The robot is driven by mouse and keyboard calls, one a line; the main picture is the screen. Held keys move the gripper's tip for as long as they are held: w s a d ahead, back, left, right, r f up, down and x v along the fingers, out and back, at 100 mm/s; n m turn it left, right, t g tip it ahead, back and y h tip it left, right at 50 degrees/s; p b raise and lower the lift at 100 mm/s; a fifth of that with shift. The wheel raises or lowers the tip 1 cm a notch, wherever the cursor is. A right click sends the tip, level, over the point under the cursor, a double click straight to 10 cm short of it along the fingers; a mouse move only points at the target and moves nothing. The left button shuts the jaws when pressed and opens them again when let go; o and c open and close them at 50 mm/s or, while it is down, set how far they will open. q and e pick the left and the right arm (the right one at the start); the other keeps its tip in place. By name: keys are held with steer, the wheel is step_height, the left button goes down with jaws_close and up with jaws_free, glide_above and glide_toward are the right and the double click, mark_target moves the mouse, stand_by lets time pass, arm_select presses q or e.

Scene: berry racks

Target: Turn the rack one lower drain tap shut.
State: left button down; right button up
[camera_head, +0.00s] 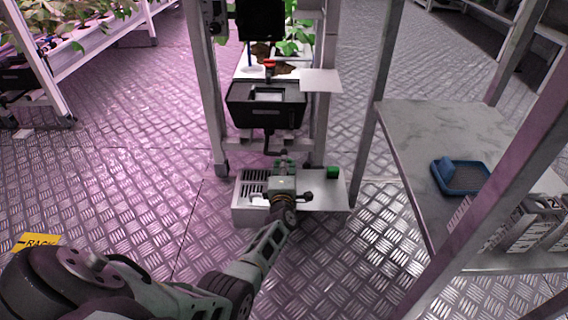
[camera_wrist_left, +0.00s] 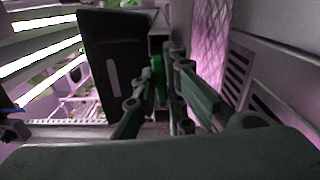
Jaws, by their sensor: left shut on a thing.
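My left gripper (camera_head: 283,168) reaches forward to the foot of the rack, just below the black trough (camera_head: 266,116). In the left wrist view its fingers (camera_wrist_left: 160,105) are closed around a narrow green piece (camera_wrist_left: 158,78), which looks like the drain tap's handle. The tap's body is mostly hidden by the fingers and the trough, so its angle is hard to tell. A red-topped piece (camera_head: 269,64) stands higher up, above the trough. My right gripper is not in view.
A pale box with a slotted grille (camera_head: 253,188) sits on the floor under the gripper, with a small green block (camera_head: 333,172) at its right. Rack posts (camera_head: 204,90) stand either side. A table (camera_head: 440,125) with a blue tray (camera_head: 461,177) is at right.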

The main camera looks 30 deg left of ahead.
arm_select(q)
steer(key=shift+m, duration=0.6)
steer(key=c, duration=1.8)
jaws_free()
steer(key=shift+s+d, duration=0.1)
steer(key=shift+v, duration=3.7)
